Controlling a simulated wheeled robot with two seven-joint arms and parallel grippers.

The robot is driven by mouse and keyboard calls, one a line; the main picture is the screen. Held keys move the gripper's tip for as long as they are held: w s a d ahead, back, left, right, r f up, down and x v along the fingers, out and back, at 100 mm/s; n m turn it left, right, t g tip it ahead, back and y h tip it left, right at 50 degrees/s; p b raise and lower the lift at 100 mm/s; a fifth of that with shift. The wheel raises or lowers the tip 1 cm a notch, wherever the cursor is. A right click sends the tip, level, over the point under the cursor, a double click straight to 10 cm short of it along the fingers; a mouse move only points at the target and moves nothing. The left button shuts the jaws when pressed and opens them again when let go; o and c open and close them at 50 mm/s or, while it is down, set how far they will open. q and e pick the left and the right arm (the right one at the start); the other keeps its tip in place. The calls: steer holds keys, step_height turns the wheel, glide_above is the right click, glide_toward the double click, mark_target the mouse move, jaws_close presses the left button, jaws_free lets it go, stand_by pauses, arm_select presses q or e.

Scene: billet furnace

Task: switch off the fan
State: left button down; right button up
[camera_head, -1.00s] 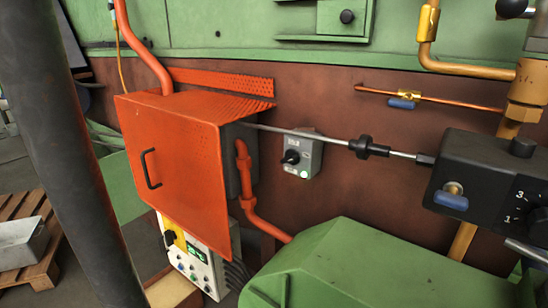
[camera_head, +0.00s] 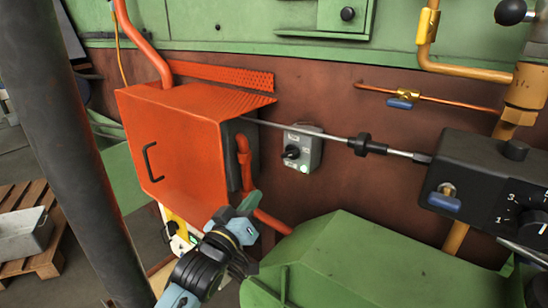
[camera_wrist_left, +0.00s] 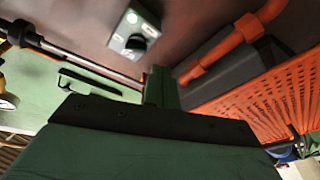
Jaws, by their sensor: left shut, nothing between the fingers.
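A grey rotary switch box (camera_head: 309,146) with a black knob (camera_head: 291,152) is fixed to the brown wall, right of the orange box. A round pale-green spot shows below the knob. I cannot read its markings or the knob's setting. In the left wrist view the switch box (camera_wrist_left: 136,30) and its black knob (camera_wrist_left: 136,43) are at the top centre, ahead of the fingers. My left gripper (camera_head: 252,202) is shut and empty, below and left of the switch and apart from it. Its fingertips show in the left wrist view (camera_wrist_left: 160,86). My right gripper is not in view.
An orange box (camera_head: 185,140) with a handle stands left of the switch, and its orange pipe (camera_head: 244,165) runs down close to my gripper. A metal rod (camera_head: 318,134) crosses by the switch. A green housing (camera_head: 360,262) lies below; a black dial box (camera_head: 485,175) is right.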

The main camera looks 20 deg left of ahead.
mark_target(290, 154)
arm_select(q)
steer(key=shift+w+d+r+t+h, duration=0.15)
steer(key=shift+w+r+t, duration=0.1)
steer(key=shift+r, duration=0.3)
steer(key=shift+w+a+r+t+h, duration=0.1)
steer(key=shift+w+r+t+h, duration=0.15)
steer(key=shift+r, duration=0.3)
steer(key=shift+w+d+r+t+h, duration=0.1)
steer(key=shift+r+t, duration=0.2)
steer(key=shift+r, duration=0.25)
steer(key=shift+w, duration=0.1)
steer(key=x, duration=0.9)
steer(key=shift+w+p, duration=0.3)
steer(key=shift+w, duration=0.1)
